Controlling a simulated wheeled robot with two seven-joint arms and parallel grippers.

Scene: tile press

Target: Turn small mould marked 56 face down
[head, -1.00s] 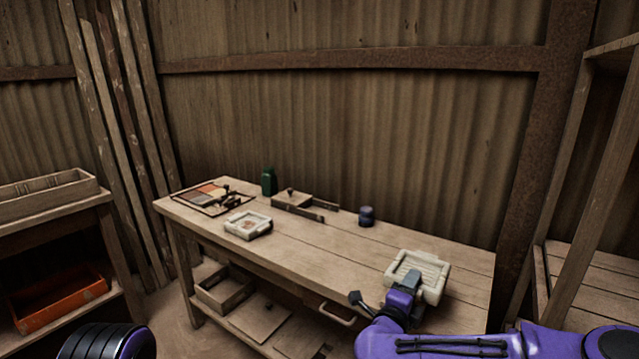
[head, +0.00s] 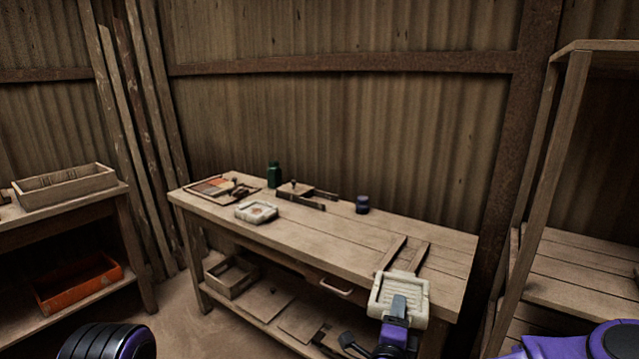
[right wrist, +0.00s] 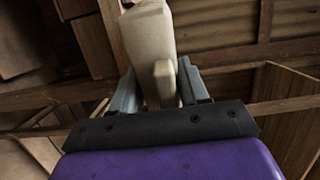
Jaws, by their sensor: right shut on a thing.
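My right gripper (head: 398,303) is shut on a pale, square-framed mould (head: 416,291). It holds the mould in front of the bench's right end, tilted, with its ribbed recessed side towards the head camera. In the right wrist view the mould (right wrist: 149,35) shows nearly edge-on, and a narrow part of it sits between the two grey fingers (right wrist: 161,84). I cannot read any number on it. A second pale mould (head: 256,211) with a reddish patch lies on the bench, left of the middle. My left gripper is not in view.
Two wooden strips (head: 403,252) lie on the bench (head: 330,236) near its right end. A dark jar (head: 362,204), a wooden tool (head: 302,193), a green bottle (head: 274,175) and a tray of coloured pieces (head: 215,188) stand farther back. The bench front middle is clear. Shelving (head: 570,265) stands right.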

